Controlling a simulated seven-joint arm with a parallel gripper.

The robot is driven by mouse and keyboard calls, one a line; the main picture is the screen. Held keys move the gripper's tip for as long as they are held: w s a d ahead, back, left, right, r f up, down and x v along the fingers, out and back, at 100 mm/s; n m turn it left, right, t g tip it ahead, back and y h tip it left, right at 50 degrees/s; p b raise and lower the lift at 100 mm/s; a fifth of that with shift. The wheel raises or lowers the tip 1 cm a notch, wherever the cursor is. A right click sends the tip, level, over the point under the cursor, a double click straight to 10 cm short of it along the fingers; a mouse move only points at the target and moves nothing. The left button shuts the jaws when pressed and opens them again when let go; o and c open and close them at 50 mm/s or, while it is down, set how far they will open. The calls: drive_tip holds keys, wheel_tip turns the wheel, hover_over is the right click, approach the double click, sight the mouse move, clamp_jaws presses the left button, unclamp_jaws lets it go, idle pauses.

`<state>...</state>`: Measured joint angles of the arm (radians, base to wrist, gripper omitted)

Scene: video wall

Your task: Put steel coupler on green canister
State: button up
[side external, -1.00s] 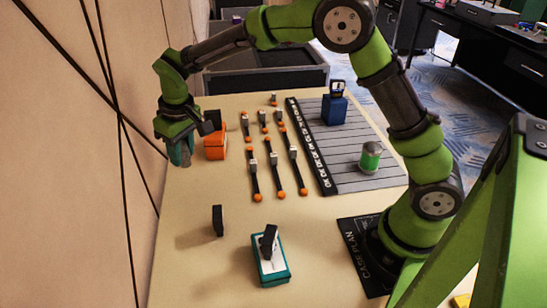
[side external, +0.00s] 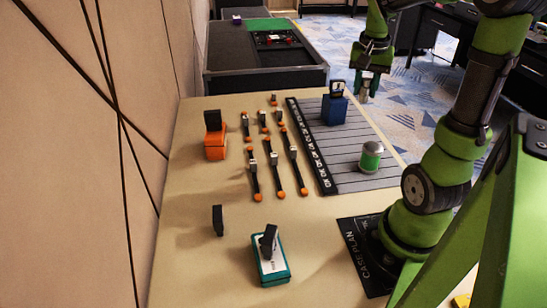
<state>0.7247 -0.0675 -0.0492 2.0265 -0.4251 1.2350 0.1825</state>
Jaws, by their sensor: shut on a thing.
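The green canister (side external: 371,157) stands upright on the grey slatted panel, at its near right part, with a pale metallic top and nothing on it. My gripper (side external: 368,88) is high at the upper right, beyond the table's right edge, pointing down. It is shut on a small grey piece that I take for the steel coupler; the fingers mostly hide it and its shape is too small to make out. My gripper is well apart from the canister, above and behind it in the picture.
A blue block (side external: 334,110) with a black ring-like piece stands at the panel's back. Several black strips with orange ends lie mid-table. An orange box (side external: 215,145), a teal box (side external: 271,262) and an upright black block (side external: 218,220) stand left and front.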

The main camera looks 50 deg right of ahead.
sight(375, 144)
drive_tip(key=s+a+f+m, duration=0.1)
drive_tip(key=s+f+m, duration=0.15)
drive_tip(key=s, duration=0.35)
drive_tip(key=shift+m+g, duration=0.3)
drive_tip(key=shift+m, duration=0.25)
drive_tip(key=shift+a+f, duration=0.15)
drive_tip(key=shift+f, duration=1.85)
drive_tip(key=shift+a+f, duration=0.15)
drive_tip(key=shift+f, duration=1.85)
drive_tip(key=shift+f, duration=0.15)
drive_tip(key=o, duration=1.1)
drive_tip(key=shift+c, duration=0.2)
